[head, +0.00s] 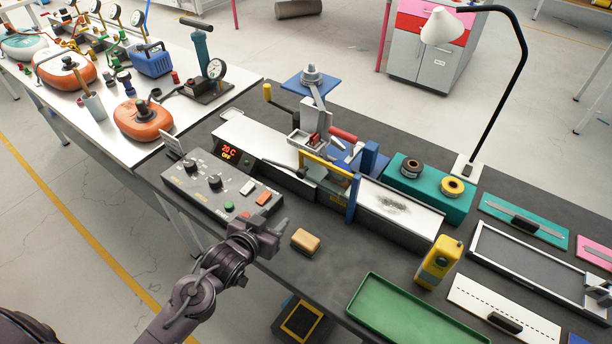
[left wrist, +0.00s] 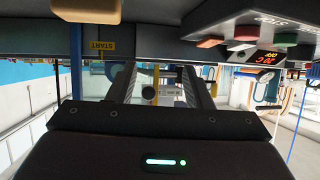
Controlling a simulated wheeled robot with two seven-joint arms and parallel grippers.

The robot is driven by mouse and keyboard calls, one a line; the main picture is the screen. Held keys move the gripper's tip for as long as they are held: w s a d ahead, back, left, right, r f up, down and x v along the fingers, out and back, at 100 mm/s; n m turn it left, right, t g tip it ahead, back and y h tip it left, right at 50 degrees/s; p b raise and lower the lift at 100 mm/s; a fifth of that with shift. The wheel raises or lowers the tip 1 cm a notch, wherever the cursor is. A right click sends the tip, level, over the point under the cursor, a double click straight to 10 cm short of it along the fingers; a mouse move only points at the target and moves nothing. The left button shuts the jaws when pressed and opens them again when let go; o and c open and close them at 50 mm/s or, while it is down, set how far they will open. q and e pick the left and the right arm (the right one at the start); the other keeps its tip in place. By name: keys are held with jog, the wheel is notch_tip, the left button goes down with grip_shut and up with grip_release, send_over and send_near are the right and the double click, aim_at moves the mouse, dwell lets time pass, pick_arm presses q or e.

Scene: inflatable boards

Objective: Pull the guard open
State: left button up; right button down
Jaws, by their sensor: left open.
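The guard (head: 327,164), a yellow-framed panel, sits across the middle of the long bench machine (head: 258,150), beside a blue upright post (head: 352,200). I cannot tell for sure whether it is open or shut. My left gripper (head: 279,228) is low over the bench's front edge, in front of the machine and apart from the guard. In the left wrist view, which is upside down, its two fingers (left wrist: 163,78) are spread with nothing between them. My right gripper is not in view.
A control box (head: 215,184) with a red display stands left of my gripper. A tan sponge block (head: 305,241) lies just right of it. A yellow device (head: 438,262) and green tray (head: 405,318) are further right. Bare bench lies between sponge and tray.

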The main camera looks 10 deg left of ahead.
aim_at(299, 175)
pick_arm(q)
jog(key=w+d+r+t+h, duration=0.1)
jog(key=w, duration=0.2)
jog(key=w+d+r+m+t+h+p, duration=0.1)
jog(key=w, duration=0.3)
jog(key=w+d+r+t+h, duration=0.1)
jog(key=w+r+t+h, duration=0.1)
jog(key=w, duration=0.2)
jog(key=shift+w+d+m+p, duration=0.2)
jog(key=shift+d+m+p, duration=0.05)
jog(key=shift+m+p, duration=0.15)
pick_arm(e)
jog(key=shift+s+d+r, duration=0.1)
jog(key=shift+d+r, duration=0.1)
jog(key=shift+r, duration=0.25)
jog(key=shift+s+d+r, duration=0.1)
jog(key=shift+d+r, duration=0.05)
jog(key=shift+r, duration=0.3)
pick_arm(q)
grip_shut()
